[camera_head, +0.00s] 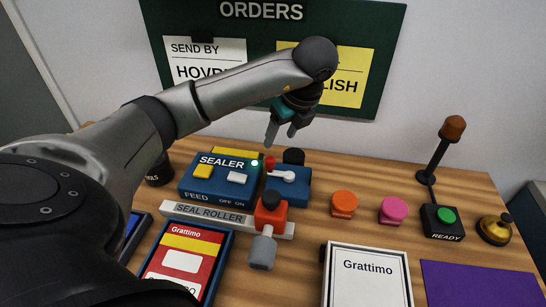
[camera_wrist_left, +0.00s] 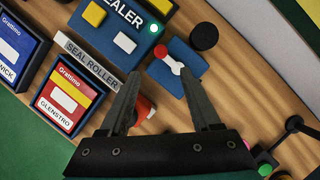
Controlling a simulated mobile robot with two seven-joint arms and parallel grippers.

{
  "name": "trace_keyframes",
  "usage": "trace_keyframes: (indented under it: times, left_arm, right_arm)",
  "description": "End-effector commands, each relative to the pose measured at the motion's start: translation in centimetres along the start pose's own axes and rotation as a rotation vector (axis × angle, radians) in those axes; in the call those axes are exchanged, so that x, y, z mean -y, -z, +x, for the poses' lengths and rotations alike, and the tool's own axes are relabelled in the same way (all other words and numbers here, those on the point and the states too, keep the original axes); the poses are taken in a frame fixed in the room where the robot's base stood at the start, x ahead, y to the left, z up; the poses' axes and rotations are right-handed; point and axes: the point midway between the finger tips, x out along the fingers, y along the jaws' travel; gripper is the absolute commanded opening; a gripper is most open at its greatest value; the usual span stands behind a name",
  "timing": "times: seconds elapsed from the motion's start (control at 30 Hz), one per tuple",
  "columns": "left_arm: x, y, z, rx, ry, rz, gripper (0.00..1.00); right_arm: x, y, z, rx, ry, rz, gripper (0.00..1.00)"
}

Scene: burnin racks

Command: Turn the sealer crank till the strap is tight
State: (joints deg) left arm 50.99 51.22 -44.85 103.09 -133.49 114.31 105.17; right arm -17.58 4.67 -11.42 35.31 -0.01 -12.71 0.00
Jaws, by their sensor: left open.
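The blue sealer box (camera_head: 221,183) has a lit green light and stands at the back left of the table. Right of it, a blue block (camera_head: 296,192) carries a small white arm with a red knob (camera_head: 270,163), seemingly the crank. My left gripper (camera_head: 281,138) is open and empty, above and behind this crank. In the left wrist view the crank (camera_wrist_left: 170,62) shows just beyond the spread fingertips (camera_wrist_left: 158,74), with nothing between them. I cannot make out a strap. My right gripper is in neither view.
A grey seal roller bar (camera_head: 205,213) lies before the sealer. An orange tool with a grey end (camera_head: 268,216) stands in front of the crank block. Orange (camera_head: 344,203) and pink (camera_head: 393,211) pucks and a ready button (camera_head: 444,218) are to the right. A Grattimo box (camera_head: 366,280) is in front.

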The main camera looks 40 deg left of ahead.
Motion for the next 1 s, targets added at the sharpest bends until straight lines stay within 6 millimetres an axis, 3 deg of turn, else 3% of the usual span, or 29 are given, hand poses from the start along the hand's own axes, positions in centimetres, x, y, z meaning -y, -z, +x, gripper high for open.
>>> trace_keyframes:
  times: [0.03, 0.2, 0.5, 0.7, 0.97, 1.0]
  left_arm:
    - [-0.1, 0.3, 1.8, -0.003, -0.006, 0.0, 0.64]
    - [-0.1, 0.1, 5.2, -0.001, -0.006, 0.0, 0.64]
    - [-0.1, 0.1, 10.2, -0.002, -0.003, 0.002, 0.64]
    - [0.0, 0.1, 11.4, -0.002, -0.001, 0.002, 0.64]
    - [0.0, 0.1, 11.4, -0.002, 0.0, 0.003, 0.64]
    - [0.0, 0.1, 11.4, -0.002, 0.0, 0.002, 0.6]
  right_arm:
    - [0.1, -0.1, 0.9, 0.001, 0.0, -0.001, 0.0]
    - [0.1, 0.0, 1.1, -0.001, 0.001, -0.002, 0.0]
    - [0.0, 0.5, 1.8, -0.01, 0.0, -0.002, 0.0]
    - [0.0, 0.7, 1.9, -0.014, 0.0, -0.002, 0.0]
    - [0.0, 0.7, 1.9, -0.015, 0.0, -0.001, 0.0]
    - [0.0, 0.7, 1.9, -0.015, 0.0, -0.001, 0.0]
